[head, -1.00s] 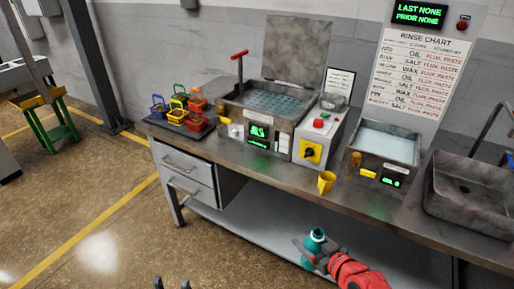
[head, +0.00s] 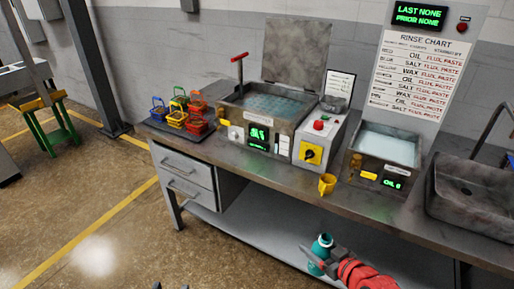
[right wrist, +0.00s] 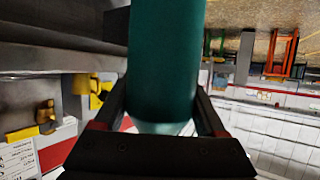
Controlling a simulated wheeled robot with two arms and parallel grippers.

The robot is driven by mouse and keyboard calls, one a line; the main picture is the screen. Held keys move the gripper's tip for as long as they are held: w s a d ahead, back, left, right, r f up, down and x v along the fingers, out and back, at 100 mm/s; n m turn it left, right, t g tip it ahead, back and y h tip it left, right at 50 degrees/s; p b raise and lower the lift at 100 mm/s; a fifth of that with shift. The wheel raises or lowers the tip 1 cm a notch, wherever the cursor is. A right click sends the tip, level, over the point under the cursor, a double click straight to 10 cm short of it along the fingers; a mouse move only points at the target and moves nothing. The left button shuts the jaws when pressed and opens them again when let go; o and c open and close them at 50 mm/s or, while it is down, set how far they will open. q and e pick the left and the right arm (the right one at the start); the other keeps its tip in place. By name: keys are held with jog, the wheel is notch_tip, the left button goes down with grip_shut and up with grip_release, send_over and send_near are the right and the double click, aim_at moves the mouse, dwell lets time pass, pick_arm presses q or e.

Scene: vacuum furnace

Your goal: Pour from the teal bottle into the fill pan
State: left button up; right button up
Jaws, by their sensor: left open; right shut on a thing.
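The teal bottle (head: 320,250) is in front of the bench's front edge, low in the head view. My right gripper (head: 317,259) is shut around its body. The right wrist view shows the teal body (right wrist: 165,65) between both fingers (right wrist: 165,105). The bottle looks slightly tilted in the head view.
Behind are an open-lidded tank (head: 262,105), a liquid-filled bath (head: 388,146) and a sink (head: 470,190). Small coloured baskets (head: 180,113) stand at the left. A lower shelf (head: 250,240) runs under the bench.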

jog(key=shift+a, duration=0.1)
jog(key=shift+w+m+t+h, duration=0.45)
jog(key=shift+w+m+h, duration=0.75)
jog(key=shift+m+h, duration=0.35)
jog(key=shift+w+m+t+h, duration=0.45)
jog(key=shift+w+m+h, duration=0.8)
jog(key=shift+h, duration=0.5)
